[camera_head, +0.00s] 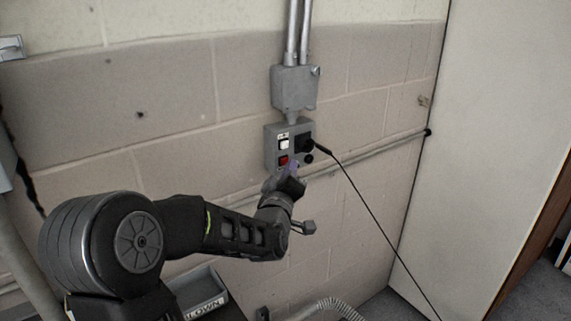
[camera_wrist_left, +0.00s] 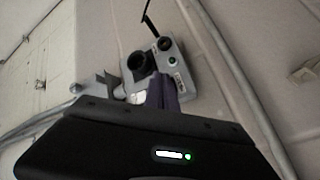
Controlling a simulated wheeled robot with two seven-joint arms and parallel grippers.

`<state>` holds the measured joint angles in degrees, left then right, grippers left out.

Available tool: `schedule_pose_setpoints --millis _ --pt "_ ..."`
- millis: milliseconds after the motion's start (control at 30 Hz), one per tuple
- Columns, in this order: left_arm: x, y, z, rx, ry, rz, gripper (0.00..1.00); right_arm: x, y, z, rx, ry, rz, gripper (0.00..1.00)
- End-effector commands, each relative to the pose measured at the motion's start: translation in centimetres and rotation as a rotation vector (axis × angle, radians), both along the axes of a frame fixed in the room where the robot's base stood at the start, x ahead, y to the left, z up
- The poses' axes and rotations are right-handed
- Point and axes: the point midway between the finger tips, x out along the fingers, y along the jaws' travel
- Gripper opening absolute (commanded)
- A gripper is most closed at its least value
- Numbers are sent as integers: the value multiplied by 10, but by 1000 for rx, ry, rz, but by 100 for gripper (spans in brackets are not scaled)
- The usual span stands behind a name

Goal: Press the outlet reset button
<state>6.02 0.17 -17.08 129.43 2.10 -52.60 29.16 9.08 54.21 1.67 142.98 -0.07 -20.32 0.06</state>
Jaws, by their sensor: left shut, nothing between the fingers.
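The grey outlet box (camera_head: 269,146) is fixed to the block wall below a conduit box. Its face has a white button (camera_head: 284,144), a red button (camera_head: 283,160) below it, and a black plug (camera_head: 305,143) at the right. My left gripper (camera_head: 293,170) is shut and empty, its purplish fingertips at the lower part of the box, close to the red button. In the left wrist view the shut fingers (camera_wrist_left: 163,92) overlap the edge of the box (camera_wrist_left: 182,78). Whether they touch it I cannot tell. The red button is not visible there. My right gripper is out of view.
A black cable (camera_head: 370,210) runs from the plug down to the right. A horizontal pipe (camera_head: 370,155) runs along the wall beside the box. A labelled grey bin (camera_head: 204,291) sits low behind my arm. A pale panel (camera_head: 480,120) stands at the right.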

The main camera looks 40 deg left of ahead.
Motion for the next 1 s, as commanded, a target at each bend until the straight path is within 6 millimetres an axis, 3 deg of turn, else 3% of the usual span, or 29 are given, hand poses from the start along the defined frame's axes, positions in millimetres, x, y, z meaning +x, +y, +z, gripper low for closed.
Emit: schedule_pose_setpoints --millis 1000 --pt "2 9 0 0 -2 1 0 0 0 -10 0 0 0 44"
